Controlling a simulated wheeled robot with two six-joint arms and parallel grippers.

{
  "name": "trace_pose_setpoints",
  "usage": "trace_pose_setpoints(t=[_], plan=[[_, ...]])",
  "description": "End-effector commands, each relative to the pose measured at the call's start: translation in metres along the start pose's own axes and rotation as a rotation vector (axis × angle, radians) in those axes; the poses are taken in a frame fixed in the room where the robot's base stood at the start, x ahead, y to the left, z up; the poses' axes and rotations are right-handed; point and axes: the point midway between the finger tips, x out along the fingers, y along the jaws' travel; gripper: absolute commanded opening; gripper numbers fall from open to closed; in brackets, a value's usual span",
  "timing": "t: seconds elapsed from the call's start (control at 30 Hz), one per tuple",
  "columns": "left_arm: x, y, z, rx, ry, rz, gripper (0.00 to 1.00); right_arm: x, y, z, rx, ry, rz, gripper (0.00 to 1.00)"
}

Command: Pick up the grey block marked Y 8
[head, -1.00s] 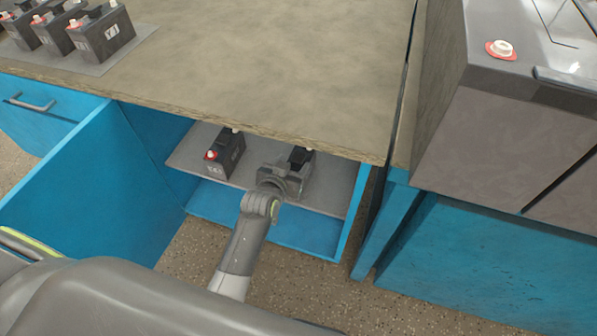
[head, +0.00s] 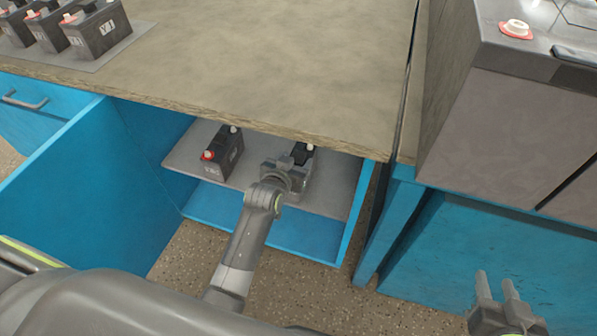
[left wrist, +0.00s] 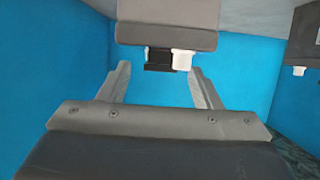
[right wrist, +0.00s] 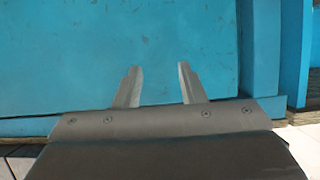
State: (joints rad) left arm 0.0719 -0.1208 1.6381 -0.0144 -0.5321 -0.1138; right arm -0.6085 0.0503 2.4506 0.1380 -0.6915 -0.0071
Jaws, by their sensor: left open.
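Two grey battery-like blocks stand on a shelf in the open blue cabinet. The left one (head: 226,158) has a red-ringed post and a front mark too small to read. The right one (head: 304,186) is mostly hidden behind my left gripper (head: 290,166); its mark does not show. In the left wrist view the nearer block (left wrist: 167,32) appears at the top, with a white post and a black part pointing down. My left gripper (left wrist: 160,78) is open, its fingers apart near that block's post end. My right gripper (head: 496,280) is open and empty, low at the right.
The worktop (head: 270,70) overhangs the shelf (head: 335,185). An open blue panel (head: 70,190) is on the left. More grey blocks (head: 98,32) stand on a mat at the upper left. A large grey unit (head: 500,125) stands at the right. The right wrist view shows a blue panel (right wrist: 60,50).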

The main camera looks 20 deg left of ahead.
Motion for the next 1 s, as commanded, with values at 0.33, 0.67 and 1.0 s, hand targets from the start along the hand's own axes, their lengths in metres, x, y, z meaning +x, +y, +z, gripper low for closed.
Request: trace_pose_setpoints(t=[0.33, 0.67, 1.0], plan=[[0.008, 0.0, 0.001, 0.002, 0.001, 0.0, 0.58, -0.001, 0.001, -0.057, -0.048, 0.31, 0.019, 0.36], [0.015, 0.0, 0.001, 0.0, 0.0, 0.0, 0.58, -0.018, -0.002, -0.105, -0.093, 0.586, 0.027, 0.36], [0.017, 0.0, 0.0, 0.0, -0.001, -0.001, 0.58, -0.025, -0.004, -0.119, -0.108, 0.669, 0.028, 0.36]])
